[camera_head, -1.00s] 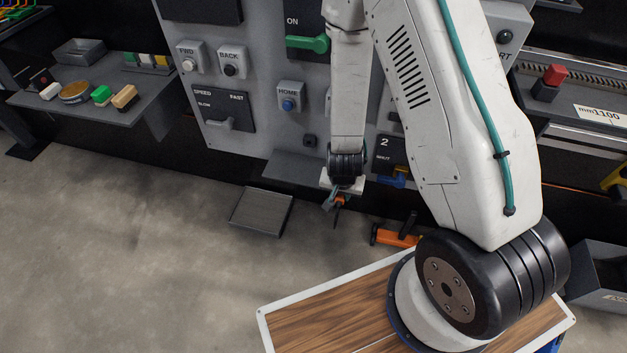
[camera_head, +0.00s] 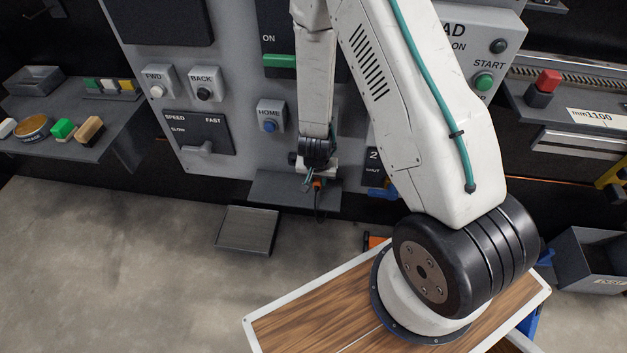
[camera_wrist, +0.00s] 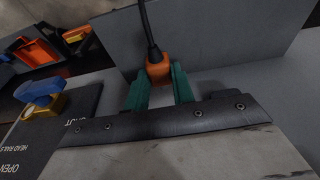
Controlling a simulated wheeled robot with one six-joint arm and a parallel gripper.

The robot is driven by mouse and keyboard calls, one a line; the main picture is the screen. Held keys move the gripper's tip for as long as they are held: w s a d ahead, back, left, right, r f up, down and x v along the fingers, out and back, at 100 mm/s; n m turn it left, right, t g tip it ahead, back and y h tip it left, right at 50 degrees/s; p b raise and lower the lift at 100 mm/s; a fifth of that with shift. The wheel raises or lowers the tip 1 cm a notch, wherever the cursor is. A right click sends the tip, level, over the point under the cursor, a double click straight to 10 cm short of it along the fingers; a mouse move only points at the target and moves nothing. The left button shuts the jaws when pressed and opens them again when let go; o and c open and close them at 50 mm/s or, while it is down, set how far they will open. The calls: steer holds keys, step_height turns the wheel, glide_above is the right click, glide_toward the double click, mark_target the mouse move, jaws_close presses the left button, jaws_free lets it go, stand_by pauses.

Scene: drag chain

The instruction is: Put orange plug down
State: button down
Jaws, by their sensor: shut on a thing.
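The orange plug (camera_wrist: 158,71) is held between the two teal fingers of my gripper (camera_wrist: 160,88) in the wrist view. A black cable rises from the plug. In the head view my gripper (camera_head: 311,182) is small, in front of the grey shelf (camera_head: 268,190) below the control panel. The plug (camera_head: 318,184) shows there as a small orange spot with its dark cable hanging down. A grey flat surface lies close behind the plug in the wrist view. I cannot tell whether the plug touches it.
A blue-handled valve (camera_wrist: 42,92) with a brass body is at the left in the wrist view. The control panel (camera_head: 225,100) stands behind the arm. A dark slatted tray (camera_head: 246,230) is lower left of the shelf. A grey bin (camera_head: 590,262) is at right.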

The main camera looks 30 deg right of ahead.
mark_target(317, 183)
steer(key=shift+a+f, duration=0.25)
steer(key=shift+f, duration=0.8)
steer(key=shift+s+f, duration=0.1)
steer(key=shift+f, duration=0.25)
steer(key=shift+d+f, duration=0.15)
steer(key=shift+f, duration=0.2)
steer(key=c, duration=1.2)
jaws_free()
steer(key=shift+f, duration=0.1)
steer(key=v, duration=1.2)
